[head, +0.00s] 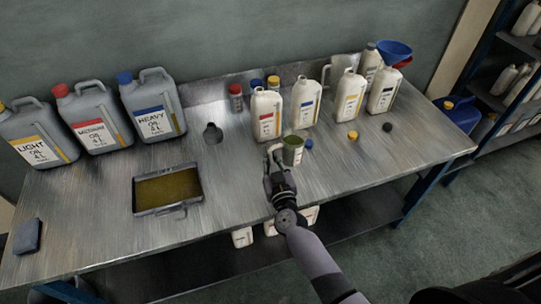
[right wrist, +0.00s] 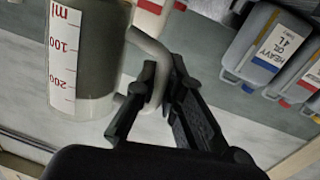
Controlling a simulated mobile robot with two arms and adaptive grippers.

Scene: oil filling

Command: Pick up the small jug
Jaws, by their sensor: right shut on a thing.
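The small jug (head: 292,153) is a grey-green measuring jug near the middle of the table, in front of the white bottles. My right gripper (head: 274,163) is at its left side. In the right wrist view the jug (right wrist: 98,62) shows a white strip with red ml marks, and its pale handle (right wrist: 153,58) passes between the fingers of my right gripper (right wrist: 158,92), which are shut on it. The jug looks upright; I cannot tell whether its base touches the table. My left gripper is not in view.
Large grey oil cans (head: 153,108) stand at the left of the metal table (head: 230,188). A tray of oil (head: 167,187) lies in front of them. Several white bottles (head: 305,101) stand behind the jug. Loose caps (head: 352,135) lie to its right. The table's right front is clear.

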